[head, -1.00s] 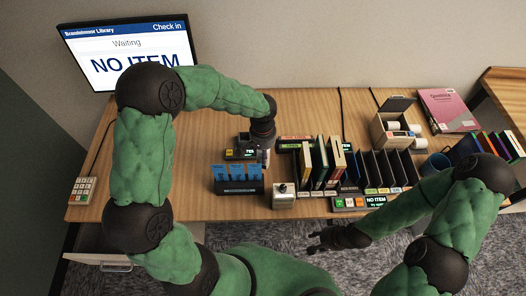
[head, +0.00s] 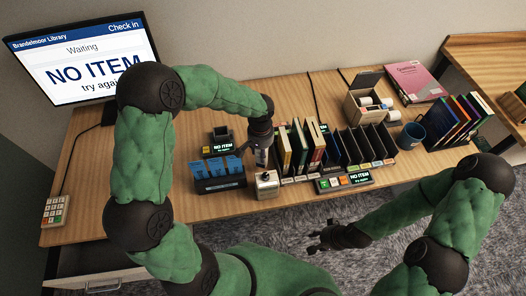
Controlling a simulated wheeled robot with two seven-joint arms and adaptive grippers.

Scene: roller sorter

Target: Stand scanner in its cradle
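My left gripper (head: 262,148) points down over the desk, just left of the upright books. A small pale grey piece shows at its tip; I cannot tell whether this is the scanner or part of the gripper. A small grey box with a round top (head: 266,184) stands just below it in the picture, perhaps the cradle. A dark unit with a small lit screen (head: 222,143) stands to the gripper's left. No scanner is clearly recognisable. My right gripper (head: 326,237) is open and empty over the carpet in front of the desk.
A black tray of blue cards (head: 220,182) stands left of the grey box. The left desktop is mostly clear.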

